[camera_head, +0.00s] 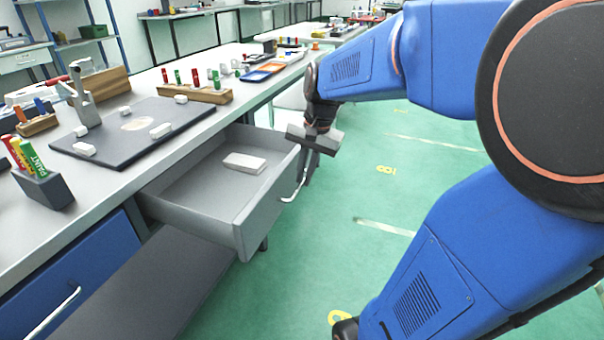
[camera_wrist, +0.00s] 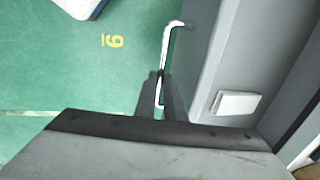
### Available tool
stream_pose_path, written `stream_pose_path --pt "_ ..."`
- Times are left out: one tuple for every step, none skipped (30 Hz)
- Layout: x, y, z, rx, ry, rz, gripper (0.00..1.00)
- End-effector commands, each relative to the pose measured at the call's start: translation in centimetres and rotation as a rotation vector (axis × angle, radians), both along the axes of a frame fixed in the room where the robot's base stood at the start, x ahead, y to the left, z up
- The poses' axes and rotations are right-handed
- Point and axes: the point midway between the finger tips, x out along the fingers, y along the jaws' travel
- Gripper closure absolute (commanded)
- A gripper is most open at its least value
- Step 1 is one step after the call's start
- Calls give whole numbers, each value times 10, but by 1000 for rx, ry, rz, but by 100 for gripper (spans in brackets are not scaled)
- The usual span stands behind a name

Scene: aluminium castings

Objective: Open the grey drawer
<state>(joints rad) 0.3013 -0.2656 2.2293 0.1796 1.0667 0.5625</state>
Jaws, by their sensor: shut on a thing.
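The grey drawer (camera_head: 252,217) stands pulled out from under the bench, its inside open to view. A pale block lies in it (camera_head: 244,162) and also shows in the wrist view (camera_wrist: 236,104). A pale bar handle (camera_head: 297,186) is on the drawer's front; in the wrist view the handle (camera_wrist: 167,45) runs down between my fingers. My gripper (camera_wrist: 159,92) is shut on the handle at its near end. In the head view my gripper (camera_head: 307,158) is at the handle's far end, its fingertips small and partly hidden by the gripper body.
A blue drawer (camera_head: 100,262) with its own handle is at the lower left. The benchtop (camera_head: 107,185) holds a dark board (camera_head: 110,150) with several pale blocks, a metal fixture and marker holders. The green floor (camera_head: 330,250) is clear before the drawer.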

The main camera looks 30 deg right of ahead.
Motion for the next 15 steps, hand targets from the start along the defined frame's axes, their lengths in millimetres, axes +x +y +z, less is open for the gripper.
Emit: stream_pose_path --pt "1 0 1 -1 -2 0 100" --pt "1 0 1 -1 -2 0 100" --pt "1 0 1 -1 -2 0 100" --pt "1 0 1 -1 -2 0 100" --pt "1 0 1 -1 -2 0 88" --pt "1 0 1 -1 -2 0 79" --pt "1 0 1 -1 -2 0 72" --pt "1 0 1 -1 -2 0 72" --pt "1 0 1 0 -1 0 72" --pt "1 0 1 0 -1 0 72" --pt "1 0 0 0 -1 0 72" --pt "1 0 0 0 -1 0 72" --pt "1 0 0 0 -1 0 72" --pt "1 0 0 0 -1 0 72" --pt "1 0 0 0 -1 0 72"
